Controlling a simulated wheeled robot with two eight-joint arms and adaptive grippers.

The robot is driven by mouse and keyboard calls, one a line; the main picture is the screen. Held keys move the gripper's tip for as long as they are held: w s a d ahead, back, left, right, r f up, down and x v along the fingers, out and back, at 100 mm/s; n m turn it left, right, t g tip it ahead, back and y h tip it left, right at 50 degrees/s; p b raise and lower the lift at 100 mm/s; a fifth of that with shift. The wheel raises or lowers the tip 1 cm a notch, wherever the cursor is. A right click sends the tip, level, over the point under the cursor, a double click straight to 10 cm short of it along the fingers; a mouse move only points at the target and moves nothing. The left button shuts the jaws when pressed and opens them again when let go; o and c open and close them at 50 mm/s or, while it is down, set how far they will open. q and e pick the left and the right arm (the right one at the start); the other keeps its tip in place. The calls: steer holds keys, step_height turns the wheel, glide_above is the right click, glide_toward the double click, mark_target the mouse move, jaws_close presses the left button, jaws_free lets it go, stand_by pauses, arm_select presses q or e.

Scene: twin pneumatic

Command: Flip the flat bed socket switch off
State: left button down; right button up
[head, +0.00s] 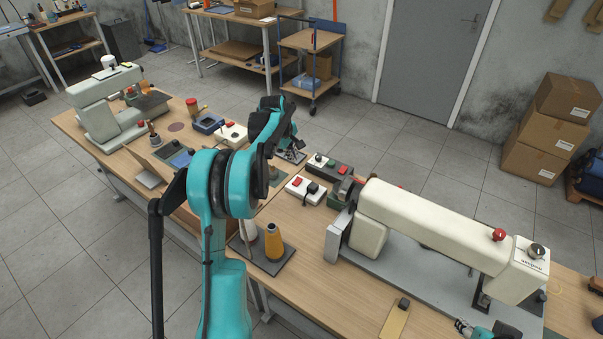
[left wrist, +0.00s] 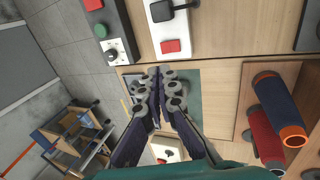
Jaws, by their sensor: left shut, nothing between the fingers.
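A white socket (head: 305,188) with a red rocker switch (head: 298,182) and a black plug lies on the bench, left of the cream sewing machine (head: 430,232) with the flat grey bed. In the left wrist view the socket (left wrist: 168,20) and red switch (left wrist: 171,46) are just beyond my fingertips. My left gripper (head: 293,153) is shut and empty above the bench, behind the socket, apart from it. Its closed fingers (left wrist: 160,82) point towards the switch. My right gripper (head: 463,327) shows only partly at the bottom edge; its jaws are unclear.
A second white socket (head: 233,134) with a red switch lies further left, near another sewing machine (head: 106,105). A dark control box (head: 330,166) with green and red buttons is beside the first socket. Thread cones (head: 274,242) stand in front on a dark base.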

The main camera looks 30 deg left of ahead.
mark_target(301, 179)
arm_select(q)
steer(key=b+x, duration=0.4)
steer(key=x, duration=1)
steer(key=shift+a+b, duration=0.1)
steer(key=shift+b, duration=0.3)
steer(key=shift+w+f+g+p, duration=0.2)
steer(key=shift+w+g+p, duration=0.1)
steer(key=shift+g+p, duration=0.1)
steer(key=shift+f, duration=0.25)
steer(key=shift+r, duration=0.1)
steer(key=shift+s, duration=0.15)
